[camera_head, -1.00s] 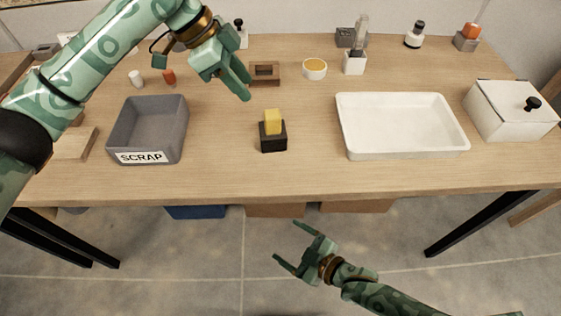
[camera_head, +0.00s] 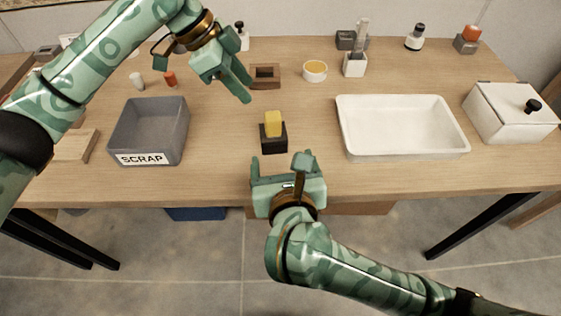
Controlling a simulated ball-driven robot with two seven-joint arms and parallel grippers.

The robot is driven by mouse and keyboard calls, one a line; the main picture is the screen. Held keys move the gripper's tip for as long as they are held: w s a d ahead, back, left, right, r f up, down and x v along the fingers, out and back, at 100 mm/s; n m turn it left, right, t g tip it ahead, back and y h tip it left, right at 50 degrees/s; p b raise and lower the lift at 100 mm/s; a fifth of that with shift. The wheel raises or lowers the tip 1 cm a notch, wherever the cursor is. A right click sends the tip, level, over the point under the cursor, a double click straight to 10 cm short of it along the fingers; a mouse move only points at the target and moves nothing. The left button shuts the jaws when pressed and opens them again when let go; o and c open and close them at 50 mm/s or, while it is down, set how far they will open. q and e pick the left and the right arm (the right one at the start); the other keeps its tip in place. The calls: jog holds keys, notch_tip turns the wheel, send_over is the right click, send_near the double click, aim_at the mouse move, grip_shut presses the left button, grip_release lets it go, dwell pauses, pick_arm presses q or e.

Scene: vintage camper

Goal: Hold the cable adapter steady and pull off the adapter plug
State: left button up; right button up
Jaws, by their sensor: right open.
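The cable adapter, which I take to be the black block (camera_head: 274,143), stands upright on the table. The yellow adapter plug (camera_head: 273,123) sits in its top. My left gripper (camera_head: 247,92) hangs above the table, up and left of the plug in the picture, apart from it. Its two fingers overlap in this view, so its opening is unclear. My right gripper (camera_head: 283,160) is open and empty at the table's front edge, just below the black block in the picture. Its fingers point toward the block, with no contact visible.
A grey scrap bin (camera_head: 118,130) stands to the left and a white tray (camera_head: 403,155) to the right. A lidded white box (camera_head: 508,115) is farther right. Behind are a brown holder (camera_head: 265,82) and an orange-filled bowl (camera_head: 315,75). Table around the black block is clear.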

aim_at(272, 129)
jog(key=shift+a+f, duration=0.2)
jog(key=shift+a, duration=0.05)
jog(key=shift+w+f+m+g, duration=0.2)
jog(key=shift+w+m+g, duration=0.1)
jog(key=x, duration=1.5)
jog(key=shift+w+a, duration=0.1)
jog(key=shift+a, duration=0.1)
